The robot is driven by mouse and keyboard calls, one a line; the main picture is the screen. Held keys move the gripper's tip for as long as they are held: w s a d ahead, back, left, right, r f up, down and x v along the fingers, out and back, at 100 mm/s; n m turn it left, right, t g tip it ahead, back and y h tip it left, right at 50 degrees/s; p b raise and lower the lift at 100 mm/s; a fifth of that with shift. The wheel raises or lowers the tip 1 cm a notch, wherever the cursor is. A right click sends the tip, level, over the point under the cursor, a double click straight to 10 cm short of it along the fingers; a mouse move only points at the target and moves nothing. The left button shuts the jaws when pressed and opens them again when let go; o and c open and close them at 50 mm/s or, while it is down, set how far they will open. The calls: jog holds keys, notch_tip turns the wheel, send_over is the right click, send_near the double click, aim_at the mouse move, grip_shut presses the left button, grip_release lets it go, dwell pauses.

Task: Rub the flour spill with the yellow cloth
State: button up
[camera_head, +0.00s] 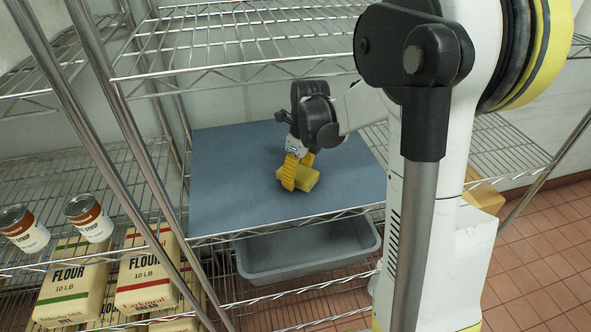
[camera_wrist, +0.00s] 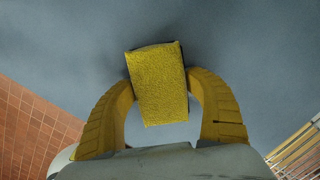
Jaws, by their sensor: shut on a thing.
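The yellow cloth (camera_wrist: 158,84) is a thick folded block between my gripper's yellow fingers in the wrist view. It also shows in the head view (camera_head: 309,181). My gripper (camera_head: 297,172) is shut on the cloth, low over the blue-grey mat (camera_head: 225,180) on the wire shelf. I cannot tell whether the cloth touches the mat. In the wrist view the fingertips of my gripper (camera_wrist: 160,85) press on the cloth's two sides. I see no clear flour spill on the mat; part of the mat is hidden behind my arm and the cloth.
A grey bin (camera_head: 308,254) stands on the shelf below the mat. Flour bags (camera_head: 148,270) and syrup cans (camera_head: 88,217) stand on the left rack. A wire shelf (camera_head: 250,40) hangs above, and metal posts (camera_head: 130,130) rise at the left. The mat's left part is clear.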

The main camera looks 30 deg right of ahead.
aim_at(302, 195)
jog(key=shift+s+a, duration=0.25)
jog(key=shift+s, duration=0.75)
jog(key=shift+s+a, duration=0.3)
jog(key=shift+s, duration=0.65)
jog(key=shift+s+a, duration=0.25)
jog(key=shift+s, duration=0.75)
jog(key=shift+c, duration=0.2)
jog(key=shift+r, duration=0.15)
notch_tip(302, 195, up, 6)
jog(key=p, duration=0.5)
jog(key=shift+w, duration=0.15)
notch_tip(302, 195, up, 3)
jog(key=shift+w+r+p, duration=0.1)
jog(key=shift+w+p, duration=0.05)
jog(key=shift+p, duration=0.95)
